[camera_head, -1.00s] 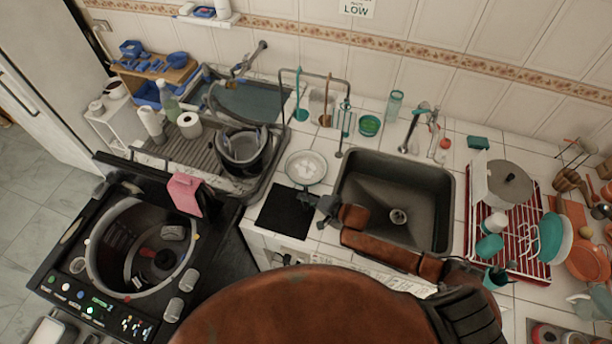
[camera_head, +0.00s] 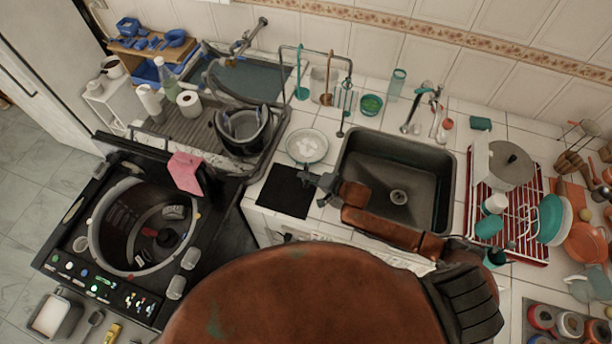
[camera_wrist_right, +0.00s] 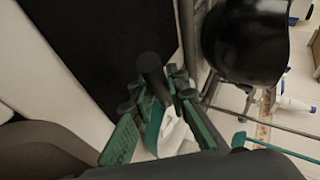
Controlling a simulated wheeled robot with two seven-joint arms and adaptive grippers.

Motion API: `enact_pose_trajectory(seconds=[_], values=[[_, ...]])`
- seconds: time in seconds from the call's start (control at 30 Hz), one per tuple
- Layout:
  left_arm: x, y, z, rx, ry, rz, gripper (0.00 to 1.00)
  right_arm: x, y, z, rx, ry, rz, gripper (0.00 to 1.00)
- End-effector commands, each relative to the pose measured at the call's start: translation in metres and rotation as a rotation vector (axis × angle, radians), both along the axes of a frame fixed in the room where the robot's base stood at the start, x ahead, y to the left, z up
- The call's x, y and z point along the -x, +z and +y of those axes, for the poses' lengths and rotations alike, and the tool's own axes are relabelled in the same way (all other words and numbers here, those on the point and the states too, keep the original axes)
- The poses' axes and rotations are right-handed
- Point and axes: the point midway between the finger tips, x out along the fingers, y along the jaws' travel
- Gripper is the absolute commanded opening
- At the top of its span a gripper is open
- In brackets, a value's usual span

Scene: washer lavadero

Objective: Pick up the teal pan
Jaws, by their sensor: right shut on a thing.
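I cannot make out a teal pan for certain. A round teal dish (camera_head: 551,216) stands in the red rack at the right of the head view. My right gripper (camera_head: 313,179) is between the black square panel (camera_head: 284,194) and the sink, far from that dish. In the right wrist view the right gripper (camera_wrist_right: 163,100) is shut around a dark round bar, like a handle (camera_wrist_right: 150,72). A brighter teal strip and a pale patch show below it; the rest of the held thing is hidden. My left gripper is not in view.
The sink (camera_head: 449,205) lies right of my right gripper, and a pale round plate (camera_head: 307,146) sits just behind it. A pot (camera_head: 510,163) stands at the rack. The open washer (camera_head: 95,242) is at the left. A utensil stand (camera_head: 350,66) rises behind the plate.

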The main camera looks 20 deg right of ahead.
Motion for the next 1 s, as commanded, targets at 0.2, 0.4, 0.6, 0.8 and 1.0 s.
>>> enact_pose_trajectory(seconds=[0.2,0.4,0.6,0.8,1.0], values=[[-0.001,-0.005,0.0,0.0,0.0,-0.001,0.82,0.017,0.041,0.003,-0.005,0.002,-0.005,0.0],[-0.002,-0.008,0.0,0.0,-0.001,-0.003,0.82,0.056,0.085,0.009,-0.006,0.003,-0.005,0.0],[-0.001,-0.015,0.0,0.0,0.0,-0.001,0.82,0.102,0.103,0.014,-0.006,0.001,-0.003,0.0],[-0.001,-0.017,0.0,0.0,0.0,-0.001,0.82,0.128,0.116,0.018,-0.004,0.001,-0.004,0.0],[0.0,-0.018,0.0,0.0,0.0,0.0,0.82,0.137,0.12,0.019,-0.001,0.0,-0.006,0.0]])
